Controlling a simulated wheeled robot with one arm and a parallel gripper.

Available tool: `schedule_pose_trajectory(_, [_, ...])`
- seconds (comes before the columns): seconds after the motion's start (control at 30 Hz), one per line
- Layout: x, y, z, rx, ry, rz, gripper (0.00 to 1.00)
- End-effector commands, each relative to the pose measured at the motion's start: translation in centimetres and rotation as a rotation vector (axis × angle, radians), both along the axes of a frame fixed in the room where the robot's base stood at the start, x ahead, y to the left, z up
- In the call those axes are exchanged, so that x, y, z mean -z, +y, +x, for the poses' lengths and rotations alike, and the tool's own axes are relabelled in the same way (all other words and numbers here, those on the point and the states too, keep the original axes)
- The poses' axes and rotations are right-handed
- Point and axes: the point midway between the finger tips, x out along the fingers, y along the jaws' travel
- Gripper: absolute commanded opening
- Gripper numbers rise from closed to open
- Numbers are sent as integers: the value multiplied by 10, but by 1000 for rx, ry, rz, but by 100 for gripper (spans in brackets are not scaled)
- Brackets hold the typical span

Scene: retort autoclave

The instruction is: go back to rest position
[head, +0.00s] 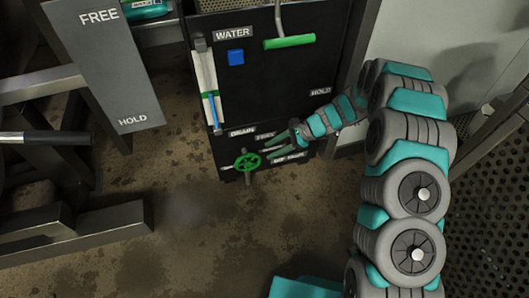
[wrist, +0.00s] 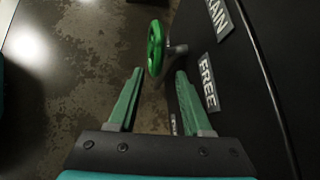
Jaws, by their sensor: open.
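My gripper (head: 277,139) is in front of the lower part of a black panel (head: 275,75), near the small labels. In the wrist view my gripper (wrist: 158,82) has its two green fingers apart with nothing between them. A green handwheel (head: 247,161) sticks out from the lower panel, just below and left of my gripper. In the wrist view the handwheel (wrist: 155,47) is seen nearly edge-on, just beyond the fingertips; I cannot tell whether they touch it. My teal and grey arm reaches in from the right side.
A green lever (head: 289,41) and a blue button (head: 236,57) by the WATER label are on the upper panel, with a gauge tube (head: 208,85) at its left. A grey FREE/HOLD plate (head: 103,65) and dark metal frames (head: 75,225) stand left. The stained floor (head: 215,225) is clear in the middle.

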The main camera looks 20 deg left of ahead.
Motion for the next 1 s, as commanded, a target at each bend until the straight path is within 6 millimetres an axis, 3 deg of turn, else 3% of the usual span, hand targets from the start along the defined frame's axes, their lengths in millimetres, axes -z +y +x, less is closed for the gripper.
schedule_pose_trajectory(0.7, [-8, -7, 1, -5, -4, 0, 49])
schedule_pose_trajectory(0.87, [-30, -13, -8, -48, -37, -8, 49])
schedule_pose_trajectory(1.0, [-64, -24, -26, -123, -92, -24, 49])
